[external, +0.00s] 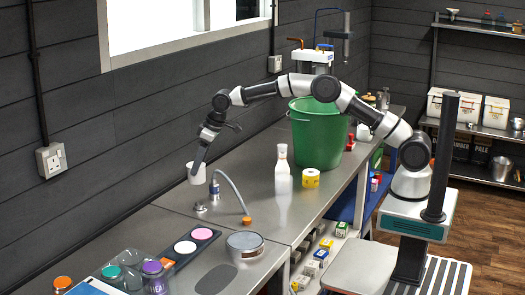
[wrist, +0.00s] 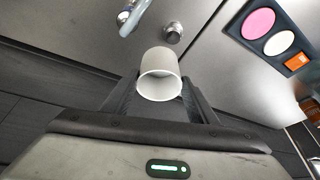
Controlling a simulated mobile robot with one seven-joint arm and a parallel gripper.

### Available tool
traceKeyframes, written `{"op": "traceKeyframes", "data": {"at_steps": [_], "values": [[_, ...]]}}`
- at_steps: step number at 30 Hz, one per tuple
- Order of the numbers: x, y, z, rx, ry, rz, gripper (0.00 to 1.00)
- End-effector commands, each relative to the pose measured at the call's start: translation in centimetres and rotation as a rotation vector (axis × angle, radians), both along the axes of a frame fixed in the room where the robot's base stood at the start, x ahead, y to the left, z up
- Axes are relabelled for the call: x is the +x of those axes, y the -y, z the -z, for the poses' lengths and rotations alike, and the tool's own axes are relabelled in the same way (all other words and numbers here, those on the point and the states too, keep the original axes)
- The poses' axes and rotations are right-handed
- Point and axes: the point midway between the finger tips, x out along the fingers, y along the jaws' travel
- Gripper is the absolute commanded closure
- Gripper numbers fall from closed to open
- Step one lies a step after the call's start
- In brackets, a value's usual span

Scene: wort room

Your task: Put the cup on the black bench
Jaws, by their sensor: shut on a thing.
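A plain white cup (external: 196,174) is at the end of my arm in the external view, near the dark wall. My gripper (external: 199,163) points down and is shut on the cup. In the wrist view the cup (wrist: 160,62) sits between the two dark fingers of my gripper (wrist: 160,98), with its open rim facing the camera. The cup appears empty. The long bench (external: 250,190) below has a grey metal top; I see no bench top that is clearly black. How high the cup is above the bench is hard to tell.
A white bottle (external: 282,170), a yellow tin (external: 311,178) and a large green bucket (external: 318,135) stand farther along. Coloured discs (external: 186,247), a round tin (external: 245,244) and jars (external: 155,277) occupy the near end.

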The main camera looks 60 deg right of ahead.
Motion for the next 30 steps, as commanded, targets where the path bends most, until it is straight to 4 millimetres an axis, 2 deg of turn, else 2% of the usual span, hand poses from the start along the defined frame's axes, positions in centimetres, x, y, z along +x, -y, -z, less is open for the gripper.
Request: {"op": "traceKeyframes", "data": {"at_steps": [1,6,11,18,24,30], "values": [[-1.2,-2.7,-0.1,0.001,0.001,-0.051,0.71],[-5.5,-10.4,-0.1,0.002,0.0,-0.209,0.71],[-10.5,-17.1,-0.1,0.002,0.001,-0.361,0.71],[-19.4,-25.9,-0.2,0.001,0.005,-0.592,0.71],[-26.7,-31.0,-0.2,-0.001,0.01,-0.762,0.71],[-31.6,-33.7,-0.2,-0.002,0.014,-0.868,0.71]]}}
